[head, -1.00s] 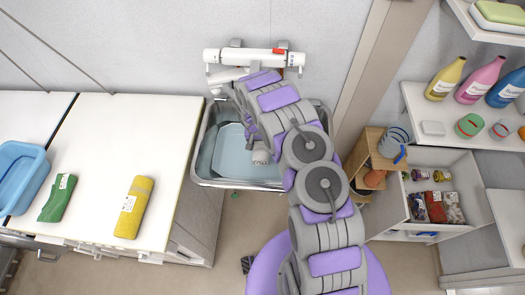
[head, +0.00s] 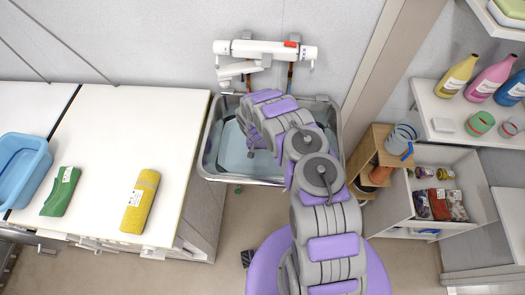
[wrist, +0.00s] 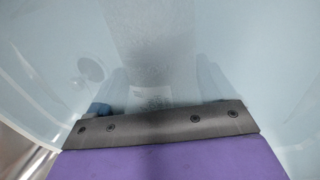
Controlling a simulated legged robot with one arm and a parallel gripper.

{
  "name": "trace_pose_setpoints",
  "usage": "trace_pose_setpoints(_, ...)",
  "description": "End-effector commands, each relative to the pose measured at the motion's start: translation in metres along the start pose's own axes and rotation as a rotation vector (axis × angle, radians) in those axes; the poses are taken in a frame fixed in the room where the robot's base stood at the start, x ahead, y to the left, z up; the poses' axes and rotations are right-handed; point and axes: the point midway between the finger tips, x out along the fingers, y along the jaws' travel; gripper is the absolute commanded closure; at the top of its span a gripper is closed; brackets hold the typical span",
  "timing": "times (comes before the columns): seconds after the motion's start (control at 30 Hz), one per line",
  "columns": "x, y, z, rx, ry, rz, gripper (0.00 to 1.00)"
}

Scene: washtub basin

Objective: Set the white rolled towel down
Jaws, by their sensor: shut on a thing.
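The white rolled towel (wrist: 155,45) shows in the wrist view as a pale, textured upright band beyond my gripper (wrist: 158,112). The gripper's dark edge and purple body fill the bottom of that view, and it is shut on the towel. In the head view my gripper (head: 250,143) is low over the metal sink (head: 203,165), at the pale blue tub (head: 228,150) inside it. The towel is hidden by my arm there. Pale blue tub walls surround the towel in the wrist view. I cannot tell whether the towel touches the tub bottom.
A faucet (head: 262,49) is above the sink. Shelves with bottles (head: 458,75) and an open drawer (head: 440,195) are at right.

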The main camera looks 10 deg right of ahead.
Motion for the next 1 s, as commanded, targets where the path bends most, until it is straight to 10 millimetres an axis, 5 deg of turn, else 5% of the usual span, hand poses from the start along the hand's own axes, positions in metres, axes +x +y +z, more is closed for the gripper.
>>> trace_pose_setpoints(0.27, 0.002, 0.006, -0.003, 0.005, -0.001, -0.008, 0.58)
trace_pose_setpoints(0.3, 0.002, 0.005, -0.003, 0.005, -0.001, -0.007, 0.15)
trace_pose_setpoints(0.47, 0.001, 0.001, -0.002, 0.003, 0.002, -0.001, 0.0)
trace_pose_setpoints(0.77, -0.002, 0.001, -0.002, 0.003, 0.002, -0.001, 0.0)
trace_pose_setpoints(1.0, -0.032, 0.005, -0.005, 0.004, 0.005, -0.007, 0.0)
